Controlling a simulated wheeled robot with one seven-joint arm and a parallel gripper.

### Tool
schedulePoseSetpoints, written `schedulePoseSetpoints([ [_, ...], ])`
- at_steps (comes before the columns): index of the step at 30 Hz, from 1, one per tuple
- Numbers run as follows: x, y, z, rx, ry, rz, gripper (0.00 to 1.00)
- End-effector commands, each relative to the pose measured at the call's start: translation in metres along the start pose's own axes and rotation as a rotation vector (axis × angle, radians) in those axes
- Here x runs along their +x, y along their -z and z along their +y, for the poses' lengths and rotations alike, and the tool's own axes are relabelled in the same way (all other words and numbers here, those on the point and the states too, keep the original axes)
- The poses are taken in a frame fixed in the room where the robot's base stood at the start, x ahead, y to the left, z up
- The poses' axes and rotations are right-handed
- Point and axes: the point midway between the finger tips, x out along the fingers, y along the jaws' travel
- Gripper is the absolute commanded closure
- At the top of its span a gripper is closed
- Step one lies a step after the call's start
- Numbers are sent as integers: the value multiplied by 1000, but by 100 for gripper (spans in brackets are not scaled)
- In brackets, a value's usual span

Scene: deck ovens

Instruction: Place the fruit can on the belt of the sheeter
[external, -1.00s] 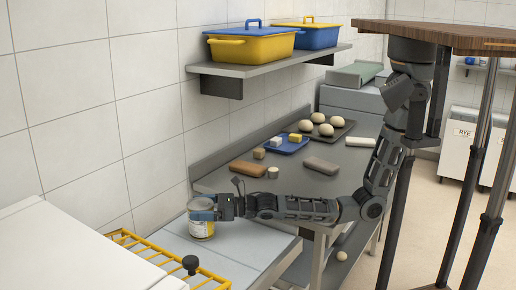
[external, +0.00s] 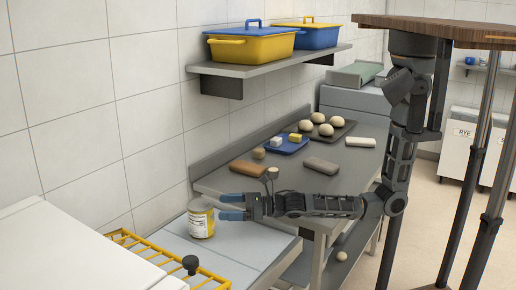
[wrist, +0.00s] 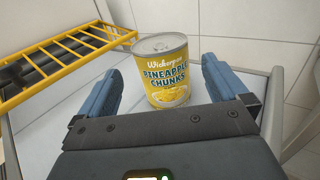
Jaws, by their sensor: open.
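The fruit can (external: 201,219) is a yellow tin with a pale metal lid, standing upright on a light grey belt surface (external: 231,242) of the sheeter. In the wrist view the can (wrist: 163,75) shows the label "Pineapple Chunks" and stands beyond and between my blue fingertips. My gripper (external: 235,206) is just right of the can in the external view, with its blue fingers pointing at it. In the wrist view my gripper (wrist: 160,88) is open and empty, and the can is clear of the fingers.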

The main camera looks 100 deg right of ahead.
Motion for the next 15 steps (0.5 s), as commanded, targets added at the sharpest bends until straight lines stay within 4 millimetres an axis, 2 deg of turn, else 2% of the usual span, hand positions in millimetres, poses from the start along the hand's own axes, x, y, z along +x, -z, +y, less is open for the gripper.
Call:
schedulePoseSetpoints([
  [3,-18,1,0,-1,0,1,0],
  [6,-27,0,0,-1,0,0,0],
  [15,-33,0,0,0,0,-1,0],
])
